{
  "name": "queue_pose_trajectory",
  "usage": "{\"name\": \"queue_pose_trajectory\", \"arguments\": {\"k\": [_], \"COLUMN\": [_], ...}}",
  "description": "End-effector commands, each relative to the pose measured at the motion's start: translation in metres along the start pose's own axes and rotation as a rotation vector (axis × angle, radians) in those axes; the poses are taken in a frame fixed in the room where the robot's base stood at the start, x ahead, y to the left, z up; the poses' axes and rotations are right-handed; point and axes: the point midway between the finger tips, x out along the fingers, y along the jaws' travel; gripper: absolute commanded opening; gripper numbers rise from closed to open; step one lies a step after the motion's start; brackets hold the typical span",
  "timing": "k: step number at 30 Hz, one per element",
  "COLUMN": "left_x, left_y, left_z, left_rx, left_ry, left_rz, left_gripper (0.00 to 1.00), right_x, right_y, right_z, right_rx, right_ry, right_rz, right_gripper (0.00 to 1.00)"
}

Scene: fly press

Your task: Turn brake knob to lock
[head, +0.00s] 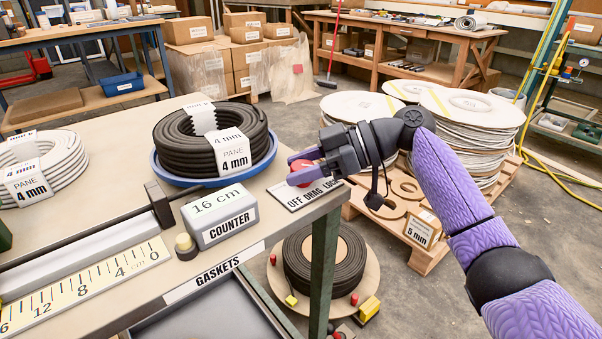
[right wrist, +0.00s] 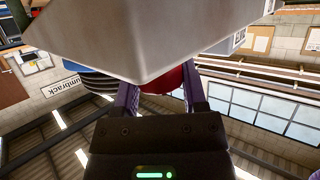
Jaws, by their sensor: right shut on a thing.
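The red brake knob (head: 301,170) stands at the right corner of the bench, at the back edge of a white plate (head: 305,192) lettered OFF, DRAG, LOCK. My right gripper (head: 303,169) has its purple fingers on both sides of the knob and is shut on it. In the right wrist view the red knob (right wrist: 176,78) shows between the two fingers, partly hidden by the grey bench corner (right wrist: 150,45). I cannot tell which word the knob points to. My left gripper is not in view.
A black 4 mm coil (head: 185,145) lies on a blue turntable (head: 262,160) just left of the knob. A grey counter box (head: 219,215) reading 16 cm and a ruler (head: 90,285) are nearer. Pallets with white reels (head: 470,135) stand right of the bench.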

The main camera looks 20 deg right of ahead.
Motion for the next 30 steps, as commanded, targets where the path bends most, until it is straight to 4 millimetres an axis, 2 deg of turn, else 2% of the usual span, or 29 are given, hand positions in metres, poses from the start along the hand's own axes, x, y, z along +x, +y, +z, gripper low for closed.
{"name": "queue_pose_trajectory", "arguments": {"k": [9,25,26,30], "left_x": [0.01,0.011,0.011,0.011], "left_y": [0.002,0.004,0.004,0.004], "left_z": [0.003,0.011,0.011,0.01], "left_rx": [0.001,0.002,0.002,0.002], "left_ry": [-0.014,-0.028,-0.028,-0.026], "left_rz": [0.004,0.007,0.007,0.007], "left_gripper": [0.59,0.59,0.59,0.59], "right_x": [0.001,0.001,0.001,0.001], "right_y": [0.0,-0.001,-0.001,0.0], "right_z": [0.002,0.001,0.001,0.001], "right_rx": [-0.04,-0.048,-0.048,-0.048], "right_ry": [-0.002,-0.005,-0.005,-0.004], "right_rz": [-0.104,-0.124,-0.124,-0.123], "right_gripper": [0.0,0.0,0.59,0.88]}}
